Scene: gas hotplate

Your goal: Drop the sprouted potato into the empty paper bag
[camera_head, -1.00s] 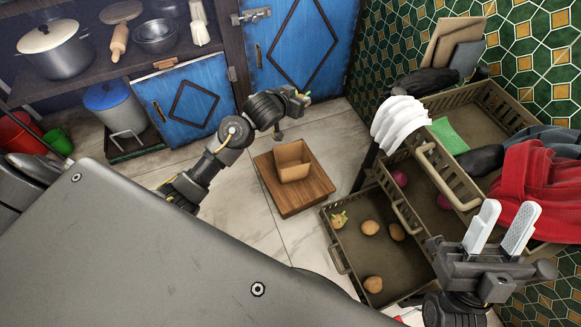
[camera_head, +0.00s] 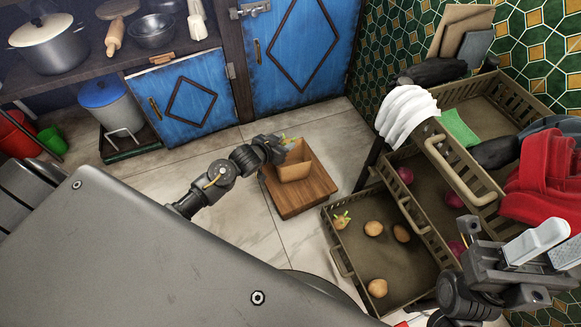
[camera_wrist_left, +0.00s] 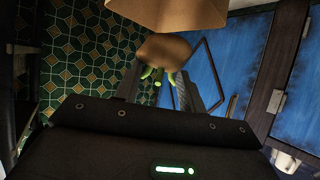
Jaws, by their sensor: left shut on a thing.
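The paper bag (camera_head: 294,172) stands open on a wooden board on the floor; its inside is hardly visible in the head view. My left gripper (camera_head: 284,145) is at the bag's upper rim, shut on a brown sprouted potato. In the left wrist view the held potato (camera_wrist_left: 165,48) shows green sprouts between the fingers, with the bag (camera_wrist_left: 165,14) close beyond it. I cannot tell whether the potato is over the opening. Another sprouted potato (camera_head: 341,220) lies in the low crate. My right gripper (camera_head: 552,249) is open and empty at the right.
The wooden board (camera_head: 305,203) lies on clear floor tiles. The low crate (camera_head: 352,265) right of it holds several plain potatoes. A stacked upper crate (camera_head: 462,178) with a red cloth (camera_head: 545,185) stands behind. Blue cabinet doors (camera_head: 300,50) are at the back.

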